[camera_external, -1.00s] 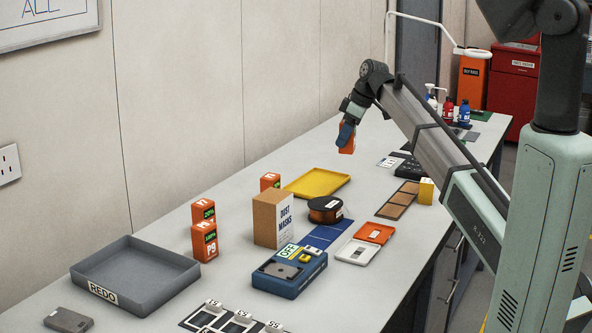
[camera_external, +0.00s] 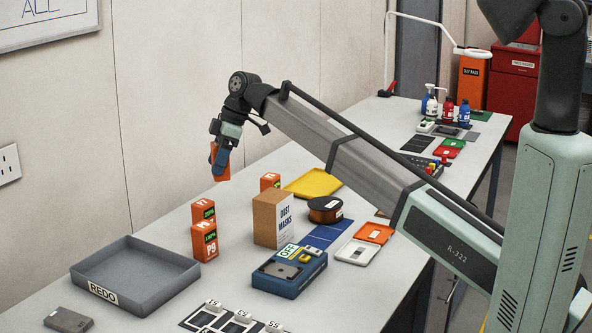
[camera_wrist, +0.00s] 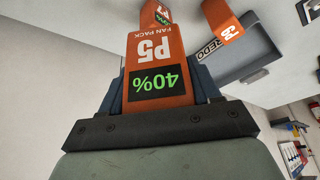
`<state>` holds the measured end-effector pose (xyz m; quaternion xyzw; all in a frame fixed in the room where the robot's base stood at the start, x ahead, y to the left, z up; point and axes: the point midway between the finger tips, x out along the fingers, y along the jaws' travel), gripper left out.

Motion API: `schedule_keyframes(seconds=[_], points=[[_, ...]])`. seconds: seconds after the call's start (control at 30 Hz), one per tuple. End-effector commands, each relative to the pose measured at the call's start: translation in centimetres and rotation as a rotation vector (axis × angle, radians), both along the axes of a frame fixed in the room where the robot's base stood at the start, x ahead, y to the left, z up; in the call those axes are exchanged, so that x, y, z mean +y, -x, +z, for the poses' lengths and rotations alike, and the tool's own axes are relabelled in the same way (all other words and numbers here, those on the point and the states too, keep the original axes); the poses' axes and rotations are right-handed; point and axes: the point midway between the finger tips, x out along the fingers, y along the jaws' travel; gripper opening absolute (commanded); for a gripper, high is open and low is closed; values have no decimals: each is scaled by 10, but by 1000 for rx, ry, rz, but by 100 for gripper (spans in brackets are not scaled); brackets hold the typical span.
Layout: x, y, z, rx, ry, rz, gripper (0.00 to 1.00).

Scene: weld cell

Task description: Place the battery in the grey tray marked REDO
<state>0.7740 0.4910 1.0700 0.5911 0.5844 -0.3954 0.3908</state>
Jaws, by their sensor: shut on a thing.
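The battery (camera_external: 222,174), an orange block, is in my gripper (camera_external: 220,160). In the wrist view the battery (camera_wrist: 160,65) is marked P5, FAN PACK and 40%, and my gripper (camera_wrist: 162,95) is shut around it. I hold it in the air above the back part of the table, with nothing touching it from below. The grey tray marked REDO (camera_external: 135,270) is at the table's left front, empty, to the left of and nearer than my gripper. The tray (camera_wrist: 250,60) also shows at the upper right of the wrist view.
A yellow tray (camera_external: 317,183), a spool (camera_external: 325,210) and a blue device (camera_external: 289,273) lie further right. A small grey box (camera_external: 69,319) lies before the tray.

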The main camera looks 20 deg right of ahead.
Motion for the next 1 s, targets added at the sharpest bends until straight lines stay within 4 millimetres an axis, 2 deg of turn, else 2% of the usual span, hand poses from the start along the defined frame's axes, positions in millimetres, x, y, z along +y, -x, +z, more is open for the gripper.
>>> schedule_keyframes(seconds=[0.03, 0.2, 0.4, 0.6, 0.73, 0.93, 1.0], points=[[22, 10, 1, 0, -1, 30, 17], [81, 47, 1, -1, -1, 120, 17], [147, 96, 1, 0, -1, 223, 17], [204, 147, 0, 0, -1, 319, 17], [228, 172, 0, 0, -1, 362, 17], [254, 199, 0, 0, -2, 409, 17], [250, 198, -14, 1, 0, 405, 17]])
